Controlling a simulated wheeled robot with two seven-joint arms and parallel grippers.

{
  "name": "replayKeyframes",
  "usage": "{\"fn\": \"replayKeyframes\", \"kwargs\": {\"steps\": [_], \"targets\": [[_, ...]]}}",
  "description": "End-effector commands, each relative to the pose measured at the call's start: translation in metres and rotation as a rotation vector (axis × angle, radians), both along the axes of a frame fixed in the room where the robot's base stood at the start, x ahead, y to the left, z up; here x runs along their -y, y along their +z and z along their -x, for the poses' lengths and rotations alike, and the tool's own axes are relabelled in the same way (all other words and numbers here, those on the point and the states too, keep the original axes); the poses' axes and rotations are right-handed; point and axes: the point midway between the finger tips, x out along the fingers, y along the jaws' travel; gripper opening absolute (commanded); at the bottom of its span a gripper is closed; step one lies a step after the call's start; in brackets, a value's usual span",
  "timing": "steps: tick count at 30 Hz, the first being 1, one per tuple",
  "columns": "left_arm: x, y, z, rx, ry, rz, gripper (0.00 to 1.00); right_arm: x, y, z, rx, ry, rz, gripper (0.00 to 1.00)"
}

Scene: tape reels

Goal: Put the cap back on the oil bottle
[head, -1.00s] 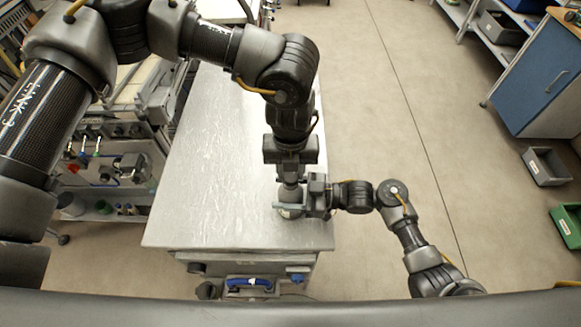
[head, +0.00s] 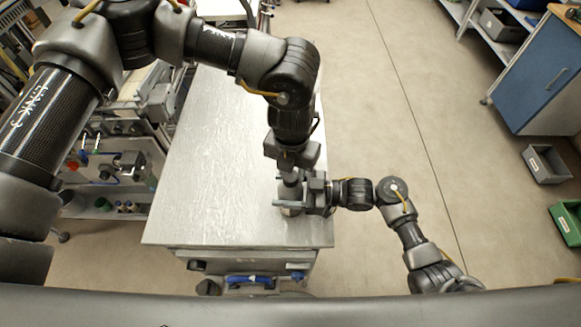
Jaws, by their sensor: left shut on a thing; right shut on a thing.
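The oil bottle (head: 289,192) is a small grey cylinder near the front right corner of the metal table. It looks upright, seen from above. My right gripper (head: 291,204) reaches in from the right and is shut on the bottle's body. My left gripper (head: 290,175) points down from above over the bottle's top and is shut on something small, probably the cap. The cap is hidden by the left gripper, so I cannot tell whether it touches the bottle's neck or how it is seated.
The metal table (head: 213,160) is bare to the left of the bottle. A blue handle (head: 249,280) is on the table's front. A machine bench stands at left. A blue cabinet (head: 541,85), a grey bin (head: 547,165) and a green bin (head: 568,224) are at right on open floor.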

Motion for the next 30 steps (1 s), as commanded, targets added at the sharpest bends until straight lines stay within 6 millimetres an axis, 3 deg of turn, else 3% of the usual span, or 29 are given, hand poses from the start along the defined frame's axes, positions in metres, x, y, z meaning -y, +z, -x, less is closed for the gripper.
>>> {"fn": "replayKeyframes", "kwargs": {"steps": [21,30], "targets": [[0.002,0.000,0.010,0.001,-1.900,0.002,0.12,0.000,0.000,0.000,0.000,0.000,0.001,0.00],[-0.002,-0.001,0.012,0.000,-2.633,0.001,0.12,0.000,0.000,0.000,0.000,0.000,0.001,0.00]]}}
